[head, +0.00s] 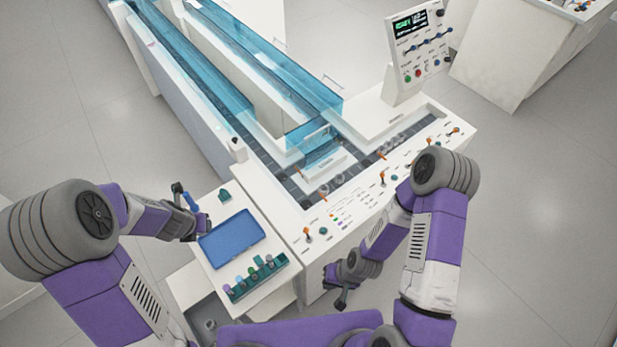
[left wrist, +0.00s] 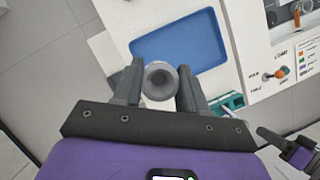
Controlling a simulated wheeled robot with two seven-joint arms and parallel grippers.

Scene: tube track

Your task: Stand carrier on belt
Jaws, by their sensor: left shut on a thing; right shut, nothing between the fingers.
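My left gripper (head: 188,212) is beside the blue tray at the left of the machine. It is shut on a round grey piece (left wrist: 160,80), seen end-on between the fingers (left wrist: 158,88) in the left wrist view; I take it for the carrier. Its lower part is hidden. The belt (head: 292,186) is a dark segmented track along the machine's front, apart from the left gripper. My right gripper (head: 342,300) is shut and empty, low in front of the machine's panel.
The blue tray (head: 231,239) is empty. A green rack (head: 258,278) with several capped tubes is below it. Blue transparent covers (head: 240,85) enclose the rear tracks. Orange-topped knobs (head: 383,178) line the panel. A display (head: 411,28) stands at the back right.

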